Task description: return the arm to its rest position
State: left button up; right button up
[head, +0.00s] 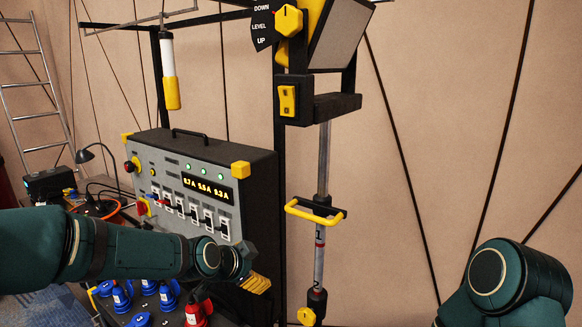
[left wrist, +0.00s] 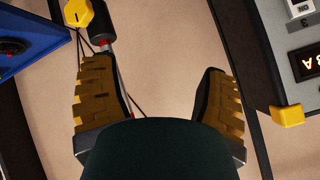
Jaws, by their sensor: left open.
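My left arm reaches in from the left in the head view, across the front of the grey control box (head: 215,170). My left gripper (head: 257,283) is at the box's lower right corner, its yellow fingers partly hidden behind the wrist. In the left wrist view the two ribbed yellow fingers (left wrist: 160,85) stand wide apart. Only the beige wall shows between them, and they hold nothing. A thick link of my right arm shows at the lower right of the head view; its gripper is out of view.
A telescopic pole with a yellow handle (head: 314,211) stands right of my left gripper. Blue connectors (head: 121,297) and a red connector (head: 198,312) lie below the forearm. A black frame (head: 279,140) rises behind. The wall area at right is clear.

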pick_arm(q)
jog(key=s+a+f+n+g, duration=0.1)
jog(key=s+f+n, duration=0.1)
jog(key=f, duration=0.5)
jog(key=s+a+f+n+g, duration=0.1)
jog(key=s+f+n, duration=0.15)
jog(key=f, duration=0.55)
jog(key=s+a+f+n+g+y, duration=0.1)
jog(key=s+f+n+g, duration=0.35)
jog(key=s+f, duration=0.75)
jog(key=s+a+f+n+g, duration=0.1)
jog(key=s+f+n+g, duration=0.1)
jog(key=s+f+n, duration=0.75)
jog(key=d+m+b, duration=0.1)
jog(key=w+r+m+t+b, duration=0.1)
jog(key=d+m+t+b, duration=0.1)
jog(key=m, duration=0.1)
jog(key=shift+w+d+r, duration=0.3)
jog(key=shift+w, duration=0.1)
